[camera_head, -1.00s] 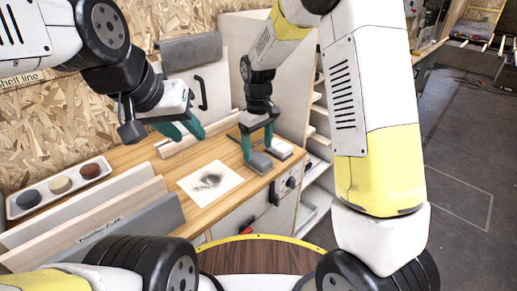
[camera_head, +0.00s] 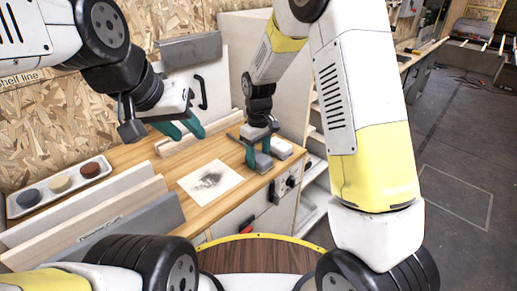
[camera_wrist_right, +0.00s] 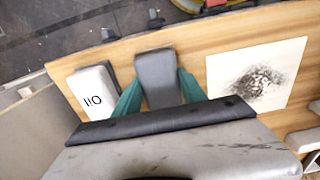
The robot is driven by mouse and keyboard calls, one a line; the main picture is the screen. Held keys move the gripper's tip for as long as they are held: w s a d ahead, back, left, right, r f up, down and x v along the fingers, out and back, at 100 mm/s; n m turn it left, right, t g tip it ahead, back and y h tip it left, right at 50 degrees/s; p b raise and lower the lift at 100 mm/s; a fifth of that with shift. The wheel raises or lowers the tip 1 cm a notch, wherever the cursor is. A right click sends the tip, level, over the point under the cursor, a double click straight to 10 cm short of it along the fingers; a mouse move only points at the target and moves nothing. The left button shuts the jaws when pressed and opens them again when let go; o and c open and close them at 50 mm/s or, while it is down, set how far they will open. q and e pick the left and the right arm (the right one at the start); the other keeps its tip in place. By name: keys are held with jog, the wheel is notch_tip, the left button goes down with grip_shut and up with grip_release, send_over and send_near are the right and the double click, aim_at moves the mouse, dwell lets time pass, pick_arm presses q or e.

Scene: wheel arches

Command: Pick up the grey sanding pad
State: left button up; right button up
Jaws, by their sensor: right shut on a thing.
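The grey sanding pad (camera_wrist_right: 157,75) is between the teal fingers of my right gripper (camera_wrist_right: 158,92) in the right wrist view. The fingers touch its two long sides and are shut on it. In the head view the pad (camera_head: 259,163) is at the right end of the wooden bench, under my right gripper (camera_head: 262,150). I cannot tell whether it is clear of the bench top. My left gripper (camera_head: 190,127) hangs over the back of the bench with its teal fingers apart and nothing visible between them.
A pale pad marked with writing (camera_wrist_right: 93,92) lies close beside the grey one. A white sheet with a dark smudge (camera_head: 211,182) lies on the bench (camera_head: 170,182). A tray with three round pots (camera_head: 60,184) and upright boards (camera_head: 125,232) are at the left.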

aim_at(259, 157)
jog(key=shift+r, duration=0.5)
jog(key=r, duration=0.2)
jog(key=shift+s+r, duration=0.35)
jog(key=shift+s, duration=0.05)
jog(key=s+d+r, duration=0.1)
jog(key=s, duration=1.4)
jog(key=shift+r, duration=0.15)
jog(key=shift+s+d, duration=0.1)
